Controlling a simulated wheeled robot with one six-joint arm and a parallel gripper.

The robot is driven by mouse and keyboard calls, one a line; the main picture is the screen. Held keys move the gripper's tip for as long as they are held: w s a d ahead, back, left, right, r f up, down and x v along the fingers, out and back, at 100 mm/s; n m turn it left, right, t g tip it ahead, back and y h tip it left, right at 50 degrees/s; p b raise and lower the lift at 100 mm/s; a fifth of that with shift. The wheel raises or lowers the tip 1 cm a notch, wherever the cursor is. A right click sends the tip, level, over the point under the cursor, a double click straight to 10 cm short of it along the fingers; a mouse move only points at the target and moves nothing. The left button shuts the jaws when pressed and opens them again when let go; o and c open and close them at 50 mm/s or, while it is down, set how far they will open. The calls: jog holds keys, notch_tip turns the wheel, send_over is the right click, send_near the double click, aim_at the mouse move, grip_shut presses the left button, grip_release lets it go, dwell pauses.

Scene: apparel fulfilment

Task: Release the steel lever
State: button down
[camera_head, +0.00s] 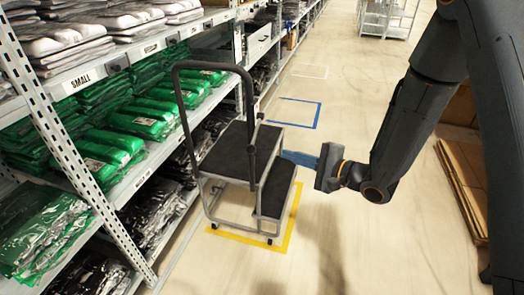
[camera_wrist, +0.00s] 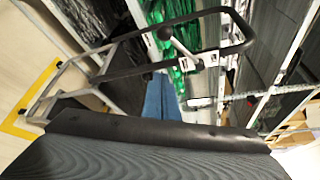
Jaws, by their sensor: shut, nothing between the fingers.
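The steel lever (camera_wrist: 182,47) shows in the wrist view as a short bright rod with a dark rounded knob. It sits on the handrail frame of a black-topped step stool (camera_head: 228,150). In the head view the lever is too small to make out clearly. My gripper (camera_head: 287,154) is beside the stool on its right, with blue fingers pointing left towards the upper step. The blue fingers also show in the wrist view (camera_wrist: 160,97), below the lever and apart from it in the picture. My gripper is shut and empty; its fingertips are partly hidden by the stool.
The stool stands within a yellow floor outline (camera_head: 285,240). A shelf rack (camera_head: 75,165) with green and dark bagged garments runs close along the left. Flat cardboard (camera_head: 465,190) lies at the right. Open floor lies behind, with a blue floor outline (camera_head: 300,125).

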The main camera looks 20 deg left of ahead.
aim_at(256, 133)
jog(key=a, duration=0.9)
jog(key=shift+a, duration=0.2)
dwell(0.6)
